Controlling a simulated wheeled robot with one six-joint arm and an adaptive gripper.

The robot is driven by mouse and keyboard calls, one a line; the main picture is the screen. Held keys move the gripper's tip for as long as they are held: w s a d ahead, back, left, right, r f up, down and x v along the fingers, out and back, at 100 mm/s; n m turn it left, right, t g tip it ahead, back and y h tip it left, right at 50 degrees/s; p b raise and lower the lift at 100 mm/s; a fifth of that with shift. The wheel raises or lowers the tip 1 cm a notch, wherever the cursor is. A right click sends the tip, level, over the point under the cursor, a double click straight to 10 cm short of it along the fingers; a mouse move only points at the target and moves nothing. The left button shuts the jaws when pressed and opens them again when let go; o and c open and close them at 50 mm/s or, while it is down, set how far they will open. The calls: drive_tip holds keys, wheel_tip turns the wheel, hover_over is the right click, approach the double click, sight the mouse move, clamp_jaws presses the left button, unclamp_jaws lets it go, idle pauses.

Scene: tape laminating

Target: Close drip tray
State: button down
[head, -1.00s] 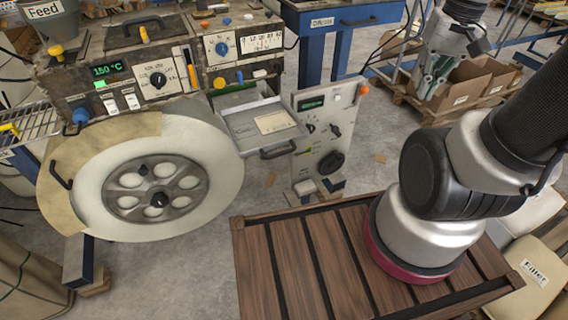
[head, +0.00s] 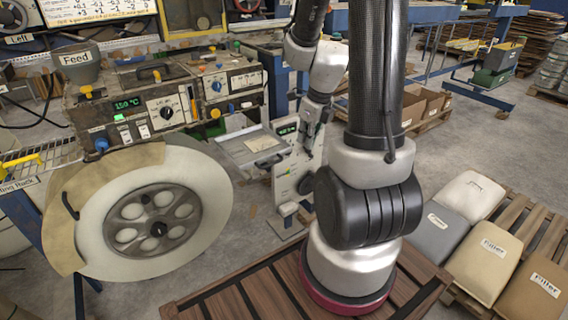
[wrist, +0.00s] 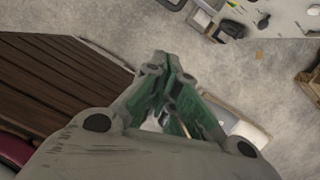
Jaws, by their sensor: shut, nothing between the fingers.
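The drip tray (head: 250,145) is a shallow grey metal tray with a dark front handle. In the head view it juts out of the machine below the control boxes, so it stands open. My gripper (head: 308,143) hangs to the right of the tray, in front of the white control panel, apart from the tray as far as I can tell. In the wrist view my gripper (wrist: 170,75) has its green and grey fingers close together, with nothing held. The wrist view mostly shows floor, and I cannot surely make out the tray there.
A large white roll (head: 150,215) stands left of the tray. The white control panel (head: 292,165) stands upright just right of it. A slatted wooden platform (head: 235,290) lies below my arm. Filler bags (head: 485,265) lie on a pallet at right.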

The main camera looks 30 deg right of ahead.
drive_tip(key=w+a+f, duration=0.1)
drive_tip(key=w+f, duration=0.5)
drive_tip(key=f, duration=0.4)
drive_tip(key=shift+a+f+m, duration=0.2)
drive_tip(key=shift+f+m, duration=0.1)
drive_tip(key=shift+m, duration=0.1)
